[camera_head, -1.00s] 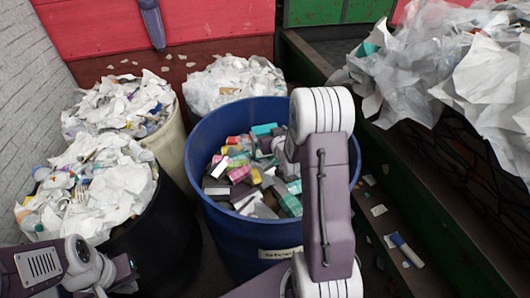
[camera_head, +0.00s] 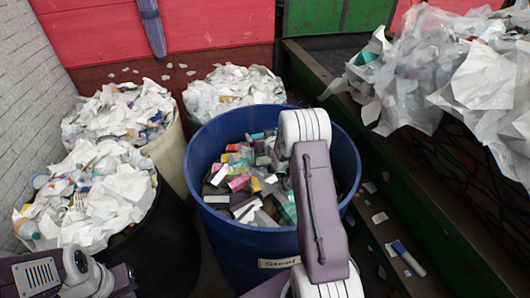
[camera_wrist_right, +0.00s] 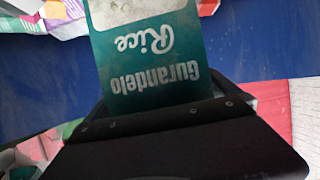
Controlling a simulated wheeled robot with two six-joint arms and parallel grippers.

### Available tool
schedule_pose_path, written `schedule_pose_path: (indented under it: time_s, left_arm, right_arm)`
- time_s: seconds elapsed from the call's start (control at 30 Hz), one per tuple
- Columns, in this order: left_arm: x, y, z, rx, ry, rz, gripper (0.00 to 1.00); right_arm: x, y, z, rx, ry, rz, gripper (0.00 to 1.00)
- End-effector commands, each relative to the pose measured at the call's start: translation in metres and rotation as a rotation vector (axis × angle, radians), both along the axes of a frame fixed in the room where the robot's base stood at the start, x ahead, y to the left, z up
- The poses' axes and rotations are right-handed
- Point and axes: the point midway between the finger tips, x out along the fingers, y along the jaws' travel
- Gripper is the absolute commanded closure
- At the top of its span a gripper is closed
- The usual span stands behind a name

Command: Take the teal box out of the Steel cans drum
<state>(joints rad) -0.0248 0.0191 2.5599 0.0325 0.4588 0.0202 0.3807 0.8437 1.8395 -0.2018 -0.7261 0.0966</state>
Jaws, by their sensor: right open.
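The blue Steel cans drum (camera_head: 225,232) stands in the middle of the head view, its label partly hidden by my right arm. It holds several small boxes and cans. A teal box (camera_wrist_right: 150,75) with "Gurandelo Rice" lettering fills the middle of the right wrist view. My right gripper (camera_wrist_right: 175,112) is open right at this box, with the box's lettered end between its jaws; contact cannot be told. In the head view my right arm reaches into the drum and hides most of the gripper. Some teal faces show in the drum. My left gripper is out of sight; only its arm shows bottom left.
A black drum (camera_head: 165,240) and a cream drum (camera_head: 170,150), both heaped with paper, stand at the left. Another white heap (camera_head: 232,85) is behind. A green-edged conveyor (camera_head: 400,170) with crumpled sheets (camera_head: 440,75) runs at the right. The drum wall surrounds my right gripper.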

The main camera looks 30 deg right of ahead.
Motion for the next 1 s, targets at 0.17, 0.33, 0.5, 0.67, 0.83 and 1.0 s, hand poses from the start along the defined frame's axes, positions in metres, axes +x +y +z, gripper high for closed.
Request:
schedule_pose_path:
  time_s: [0.17,0.33,0.5,0.67,0.83,1.0]
  left_arm:
    - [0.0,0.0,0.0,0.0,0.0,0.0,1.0]
    - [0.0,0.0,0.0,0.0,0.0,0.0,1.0]
    - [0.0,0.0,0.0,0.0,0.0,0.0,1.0]
    - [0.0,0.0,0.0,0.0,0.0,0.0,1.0]
    - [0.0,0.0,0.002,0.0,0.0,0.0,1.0]
    - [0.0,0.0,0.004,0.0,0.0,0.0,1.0]
  right_arm:
    - [0.0,0.0,0.0,0.0,0.0,0.0,0.0]
    - [0.0,0.0,0.0,0.0,0.0,0.0,0.47]
    - [0.0,0.0,0.0,0.0,0.0,0.0,0.66]
    - [0.0,0.0,0.002,-0.001,0.0,0.0,0.66]
    - [0.0,0.0,0.021,-0.003,-0.003,0.001,0.66]
    - [-0.008,-0.009,0.049,-0.003,-0.001,-0.003,0.66]
